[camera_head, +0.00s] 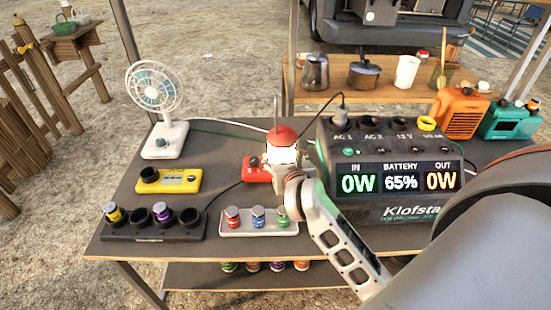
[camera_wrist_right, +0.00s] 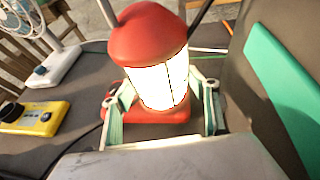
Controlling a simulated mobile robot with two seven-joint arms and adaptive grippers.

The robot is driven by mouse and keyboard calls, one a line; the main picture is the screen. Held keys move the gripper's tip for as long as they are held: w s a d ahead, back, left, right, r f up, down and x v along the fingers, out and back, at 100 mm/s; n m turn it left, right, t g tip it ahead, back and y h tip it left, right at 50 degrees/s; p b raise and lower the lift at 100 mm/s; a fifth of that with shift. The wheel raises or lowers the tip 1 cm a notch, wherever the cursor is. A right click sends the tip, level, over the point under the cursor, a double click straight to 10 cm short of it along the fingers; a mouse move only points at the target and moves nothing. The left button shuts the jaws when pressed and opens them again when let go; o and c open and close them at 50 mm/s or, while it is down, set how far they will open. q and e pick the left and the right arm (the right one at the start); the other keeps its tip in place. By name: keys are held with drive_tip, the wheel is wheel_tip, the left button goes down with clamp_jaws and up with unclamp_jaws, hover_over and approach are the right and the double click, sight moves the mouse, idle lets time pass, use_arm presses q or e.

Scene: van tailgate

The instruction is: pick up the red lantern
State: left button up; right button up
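The red lantern (camera_head: 283,137) stands upright on the dark table, left of the power station. It has a red domed cap, a glowing white body and a red base. In the right wrist view the lantern (camera_wrist_right: 150,38) fills the upper middle, with its red base (camera_wrist_right: 155,116) low down. My right gripper (camera_head: 284,172) is at the lantern. In the wrist view the two fingers of my right gripper (camera_wrist_right: 163,100) are spread, one on each side of the lantern's lower part, and I see no firm contact. My left gripper is not in view.
The power station (camera_head: 385,165) stands close right of the lantern. A white fan (camera_head: 160,110), a yellow box (camera_head: 180,182), a black socket strip (camera_head: 150,228) and a white tray (camera_head: 258,227) with small coloured jars are nearby. A cable runs left of the lantern.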

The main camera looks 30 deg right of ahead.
drive_tip(key=c, duration=1.1)
drive_tip(key=shift+r, duration=0.1)
